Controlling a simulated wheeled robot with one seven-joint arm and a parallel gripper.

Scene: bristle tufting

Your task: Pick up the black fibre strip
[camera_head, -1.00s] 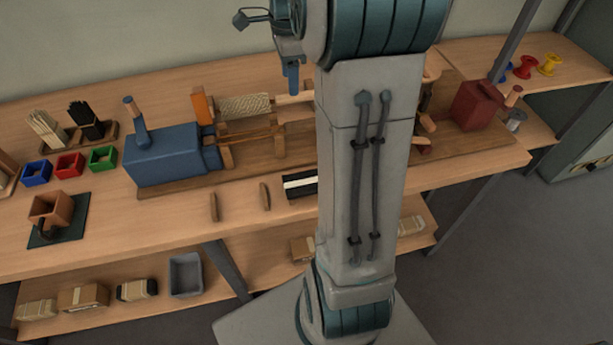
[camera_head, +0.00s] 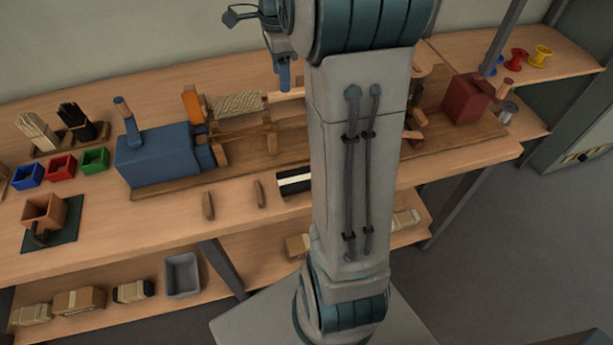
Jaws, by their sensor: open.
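A black strip with a white band (camera_head: 295,181) lies near the front edge of the workbench, and my arm's upright link stands close at its right end. I cannot tell whether it is hidden further behind the arm. A bundle of black fibres (camera_head: 76,118) stands in a wooden holder at the back left, beside a pale bundle (camera_head: 36,129). My gripper (camera_head: 284,78) shows only in part at the top, pointing down in front of the bench's back. It is open, and nothing shows in it.
A blue machine (camera_head: 158,155) with an upright handle stands on a wooden base left of my arm. A red block (camera_head: 466,99) is right of it. Small blue, red and green trays (camera_head: 61,167) and a copper-coloured pot (camera_head: 45,208) are at left. A lower shelf holds a grey bin (camera_head: 183,274).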

